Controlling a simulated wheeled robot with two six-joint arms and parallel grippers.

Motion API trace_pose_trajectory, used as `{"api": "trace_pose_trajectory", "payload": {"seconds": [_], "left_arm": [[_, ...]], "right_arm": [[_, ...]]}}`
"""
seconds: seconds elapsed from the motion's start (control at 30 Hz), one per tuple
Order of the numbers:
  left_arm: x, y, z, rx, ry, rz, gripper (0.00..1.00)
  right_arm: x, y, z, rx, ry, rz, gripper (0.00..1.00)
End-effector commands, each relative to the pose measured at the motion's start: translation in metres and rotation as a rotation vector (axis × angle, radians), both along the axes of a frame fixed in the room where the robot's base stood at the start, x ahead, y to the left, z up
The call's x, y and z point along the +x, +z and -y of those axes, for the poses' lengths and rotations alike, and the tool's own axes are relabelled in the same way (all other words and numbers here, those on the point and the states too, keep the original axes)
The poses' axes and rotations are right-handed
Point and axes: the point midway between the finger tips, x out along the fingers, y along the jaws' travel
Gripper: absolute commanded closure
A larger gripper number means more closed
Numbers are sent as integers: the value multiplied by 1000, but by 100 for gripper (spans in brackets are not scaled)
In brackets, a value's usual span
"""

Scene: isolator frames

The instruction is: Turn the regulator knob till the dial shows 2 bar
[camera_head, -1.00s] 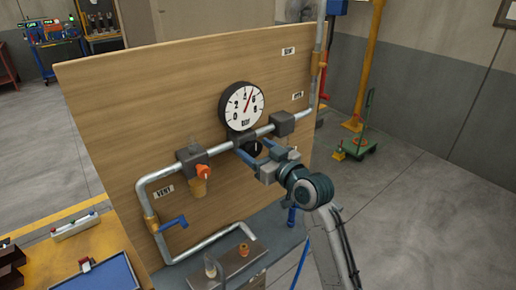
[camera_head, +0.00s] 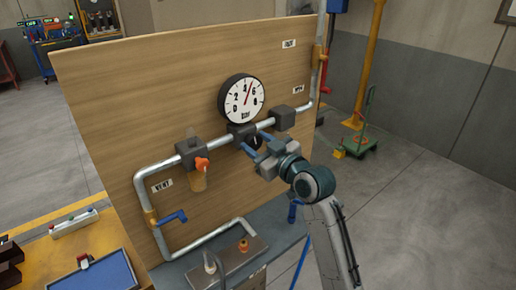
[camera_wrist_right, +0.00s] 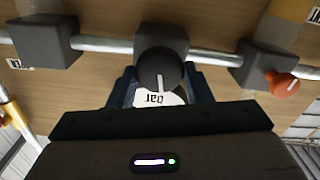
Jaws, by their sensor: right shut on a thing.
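The round white dial (camera_head: 241,101) with a black rim stands above the pipe on the wooden panel. Its red needle points up and slightly right, between 4 and 6. Below it sits the dark regulator block (camera_head: 237,130) with the black knob (camera_head: 254,141). My right gripper (camera_head: 257,143) is shut on the knob, one finger on each side. In the right wrist view the knob (camera_wrist_right: 160,70) shows a white mark, between the blue fingers of my right gripper (camera_wrist_right: 161,88). My left gripper is not in view.
An orange-handled valve (camera_head: 202,164) is left of the regulator, and a blue lever (camera_head: 174,217) is lower left. A grey block (camera_head: 282,118) is on the pipe to the right.

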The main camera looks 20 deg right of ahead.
Motion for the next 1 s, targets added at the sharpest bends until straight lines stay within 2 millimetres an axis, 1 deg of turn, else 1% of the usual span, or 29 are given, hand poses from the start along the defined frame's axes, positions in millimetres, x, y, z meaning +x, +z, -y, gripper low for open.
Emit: {"api": "trace_pose_trajectory", "payload": {"seconds": [0.03, 0.2, 1.0], "left_arm": [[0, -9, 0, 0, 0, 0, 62], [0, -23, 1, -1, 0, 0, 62], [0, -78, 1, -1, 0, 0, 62]], "right_arm": [[0, -4, 0, -39, -1, 16, 78], [0, -4, -1, -188, 0, 72, 78], [-1, -6, -4, -903, 1, 329, 78]]}}
